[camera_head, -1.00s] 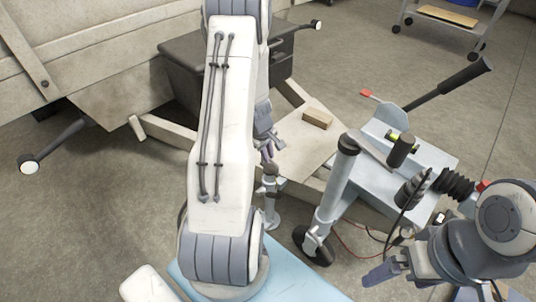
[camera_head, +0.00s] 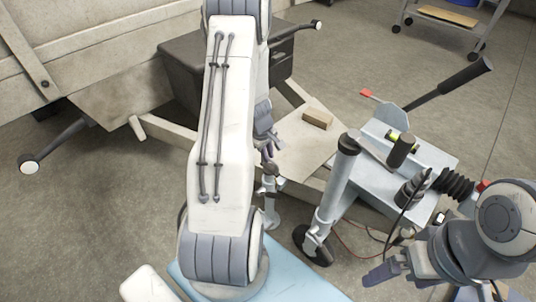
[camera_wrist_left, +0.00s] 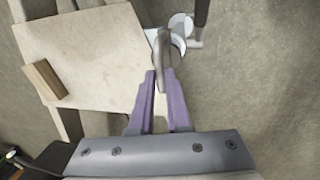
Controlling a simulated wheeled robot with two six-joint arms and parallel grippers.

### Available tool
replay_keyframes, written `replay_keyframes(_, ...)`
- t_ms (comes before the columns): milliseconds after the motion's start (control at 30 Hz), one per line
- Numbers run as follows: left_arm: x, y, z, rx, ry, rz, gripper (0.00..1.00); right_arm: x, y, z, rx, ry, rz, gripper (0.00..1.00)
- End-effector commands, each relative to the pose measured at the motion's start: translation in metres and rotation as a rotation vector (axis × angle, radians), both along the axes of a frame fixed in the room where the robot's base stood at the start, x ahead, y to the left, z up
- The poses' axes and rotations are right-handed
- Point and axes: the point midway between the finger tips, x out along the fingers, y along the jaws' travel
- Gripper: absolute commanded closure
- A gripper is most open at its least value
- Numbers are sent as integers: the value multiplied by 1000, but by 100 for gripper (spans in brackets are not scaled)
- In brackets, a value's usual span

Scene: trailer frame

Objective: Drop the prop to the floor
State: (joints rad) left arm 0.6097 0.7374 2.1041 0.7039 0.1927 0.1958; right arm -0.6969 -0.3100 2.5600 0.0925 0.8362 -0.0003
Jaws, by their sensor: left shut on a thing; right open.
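The prop (camera_head: 271,190) is a slim grey metal leg with a round foot, upright beside the trailer frame in the head view. My left gripper (camera_head: 268,153) reaches down to its top, partly hidden behind my arm. In the left wrist view, my left gripper's purple fingers (camera_wrist_left: 160,80) are shut on a grey upright part of the prop (camera_wrist_left: 162,48). The prop's pale foot shows just beyond; I cannot tell whether it touches the floor (camera_head: 110,225). My right gripper (camera_head: 385,272) is open and empty at the lower right.
A jockey wheel (camera_head: 318,247) on its tube stands right of the prop. The trailer's pale board (camera_head: 300,150) carries a wooden block (camera_head: 317,119). The coupling with a black handle (camera_head: 450,90) is at right. A dark box (camera_head: 185,60) lies behind my arm.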

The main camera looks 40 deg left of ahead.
Motion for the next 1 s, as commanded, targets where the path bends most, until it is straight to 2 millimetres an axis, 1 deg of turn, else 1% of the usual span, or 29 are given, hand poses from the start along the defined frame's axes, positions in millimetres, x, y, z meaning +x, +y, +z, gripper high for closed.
replay_keyframes(167,0,0,2,-1,0,0,100,0,0,2,0,0,0,0)
replay_keyframes(267,0,0,9,-1,0,0,100,0,0,9,0,0,0,0)
replay_keyframes(367,0,0,23,-1,-1,-1,100,0,0,21,0,0,0,0)
replay_keyframes(600,0,0,68,-2,-1,0,100,0,0,63,0,0,0,0)
replay_keyframes(733,0,0,88,-2,0,-1,100,0,0,82,0,0,0,0)
replay_keyframes(833,0,0,94,-2,0,-1,100,0,0,87,0,0,0,0)
replay_keyframes(1000,0,0,92,-2,0,-1,100,0,0,85,0,0,0,0)
